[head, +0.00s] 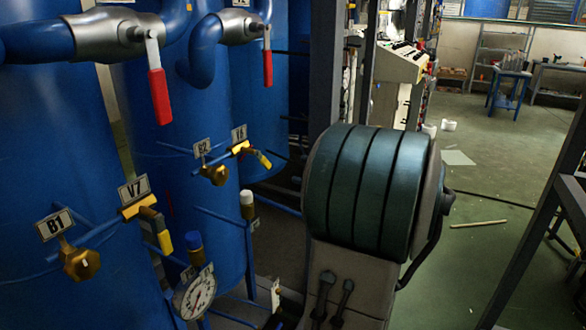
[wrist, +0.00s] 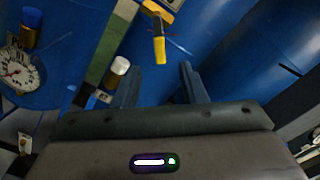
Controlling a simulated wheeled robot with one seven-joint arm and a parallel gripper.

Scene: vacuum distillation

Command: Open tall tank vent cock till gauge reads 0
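In the head view, a yellow-handled cock (head: 155,226) labelled V7 sits on the near blue tank (head: 55,150). A second yellow-handled cock (head: 250,152), its label hard to read, sits on the tank behind. The white-faced gauge (head: 195,293) stands low in front; its needle reading is too small to tell. In the wrist view, the gauge (wrist: 17,70) is at the left edge and a yellow cock handle (wrist: 160,48) lies ahead, between and beyond the fingertips. My gripper (wrist: 160,72) is open and empty, apart from that handle. I cannot make out my gripper in the head view.
Brass knobs labelled B1 (head: 81,263) and B2 (head: 214,174) sit near the cocks. Blue-capped (head: 193,241) and white-capped (head: 247,198) fittings stand close by. Red-handled valves (head: 159,95) hang above. Green floor (head: 480,200) is open at right, with a stick (head: 478,224) on it.

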